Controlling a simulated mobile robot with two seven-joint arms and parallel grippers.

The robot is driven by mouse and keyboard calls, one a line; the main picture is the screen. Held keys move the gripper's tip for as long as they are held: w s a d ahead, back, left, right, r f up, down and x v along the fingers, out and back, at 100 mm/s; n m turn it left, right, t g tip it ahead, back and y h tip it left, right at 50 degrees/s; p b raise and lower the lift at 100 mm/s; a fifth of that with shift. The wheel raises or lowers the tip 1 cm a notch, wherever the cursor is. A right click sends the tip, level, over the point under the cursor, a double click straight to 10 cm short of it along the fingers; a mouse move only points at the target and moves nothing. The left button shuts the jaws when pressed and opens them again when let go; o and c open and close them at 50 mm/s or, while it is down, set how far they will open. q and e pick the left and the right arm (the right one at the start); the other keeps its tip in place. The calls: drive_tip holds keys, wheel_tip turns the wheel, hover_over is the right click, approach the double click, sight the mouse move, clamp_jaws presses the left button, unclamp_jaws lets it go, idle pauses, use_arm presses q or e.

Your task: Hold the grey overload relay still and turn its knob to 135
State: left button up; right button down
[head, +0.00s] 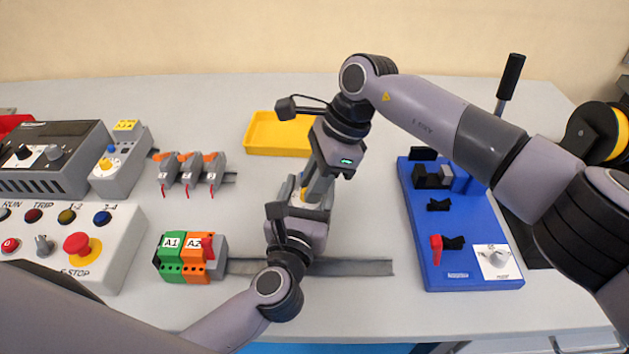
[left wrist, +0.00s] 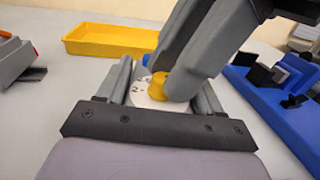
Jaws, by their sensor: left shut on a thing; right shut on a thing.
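The grey overload relay (head: 292,190) is at the middle of the table, mostly hidden by my grippers. My left gripper (head: 298,203) is shut on the relay's body from the near side; in the left wrist view its fingers flank the relay. That view shows the relay's white dial face (left wrist: 145,98), its yellow knob (left wrist: 159,87) and a blue button (left wrist: 146,60). My right gripper (head: 310,193) comes down from above, and its fingertips are shut on the yellow knob. The fingers cover part of the dial, so I cannot read the setting.
A metal rail (head: 345,267) with green and orange terminal blocks (head: 182,272) lies in front. An empty yellow tray (head: 262,133) is behind. A blue fixture board (head: 455,270) stands to the right. A similar grey unit (head: 122,165) and a button box (head: 125,225) are at the left.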

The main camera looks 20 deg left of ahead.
drive_tip(key=shift+w+a+n+g, duration=0.15)
drive_tip(key=shift+n+g, duration=0.15)
drive_tip(key=shift+n, duration=0.8)
drive_tip(key=c, duration=1)
unclamp_jaws()
drive_tip(key=shift+h, duration=0.3)
drive_tip(key=shift+v, duration=4.1)
